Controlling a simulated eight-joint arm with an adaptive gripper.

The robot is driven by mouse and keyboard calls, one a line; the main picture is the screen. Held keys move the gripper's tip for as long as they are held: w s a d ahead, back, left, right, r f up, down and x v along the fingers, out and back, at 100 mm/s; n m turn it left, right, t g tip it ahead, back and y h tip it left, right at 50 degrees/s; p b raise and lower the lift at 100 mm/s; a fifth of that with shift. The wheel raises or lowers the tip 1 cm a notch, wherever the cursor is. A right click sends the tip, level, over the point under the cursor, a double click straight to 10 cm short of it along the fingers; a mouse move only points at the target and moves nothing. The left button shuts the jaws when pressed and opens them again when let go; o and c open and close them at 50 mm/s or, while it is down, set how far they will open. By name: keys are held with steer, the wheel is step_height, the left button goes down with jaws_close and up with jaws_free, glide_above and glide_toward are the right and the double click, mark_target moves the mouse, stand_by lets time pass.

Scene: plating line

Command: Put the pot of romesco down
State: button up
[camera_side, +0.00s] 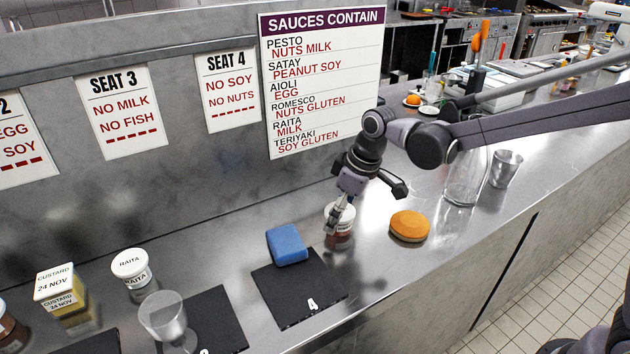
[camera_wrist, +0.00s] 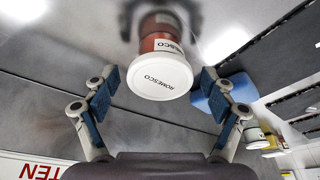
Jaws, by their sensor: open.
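The pot of romesco (camera_side: 341,238) stands upright on the steel counter, just off the upper right corner of the black mat numbered 4 (camera_side: 318,300). Its white lid, lettered ROMESCO, faces me in the wrist view (camera_wrist: 160,78), with the red-brown body beyond it. My gripper (camera_side: 337,222) is over the pot in the side view and partly hides it. In the wrist view my gripper (camera_wrist: 160,92) is open, with one blue-padded finger on each side of the lid and a gap to both. It holds nothing.
A blue sponge (camera_side: 287,245) lies on mat 4's far edge, close to the pot. An orange round object (camera_side: 409,226) lies right of the pot. A glass bottle (camera_side: 466,182) and metal cup (camera_side: 506,168) stand farther right. A raita pot (camera_side: 133,270) and glass (camera_side: 166,318) stand left.

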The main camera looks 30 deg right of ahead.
steer(key=v, duration=1.2)
steer(key=s+d+f+m+t+h, duration=0.1)
steer(key=s+d+f+m+t, duration=0.1)
steer(key=s+d, duration=0.3)
steer(key=s+d+f+m+t, duration=0.2)
steer(key=s+d, duration=0.4)
steer(key=s, duration=0.5)
steer(key=f+m, duration=0.1)
steer(key=m, duration=0.1)
steer(key=shift+d+f+m+t+h, duration=0.2)
steer(key=shift+f+m+t+h, duration=0.1)
steer(key=shift+m+h, duration=0.1)
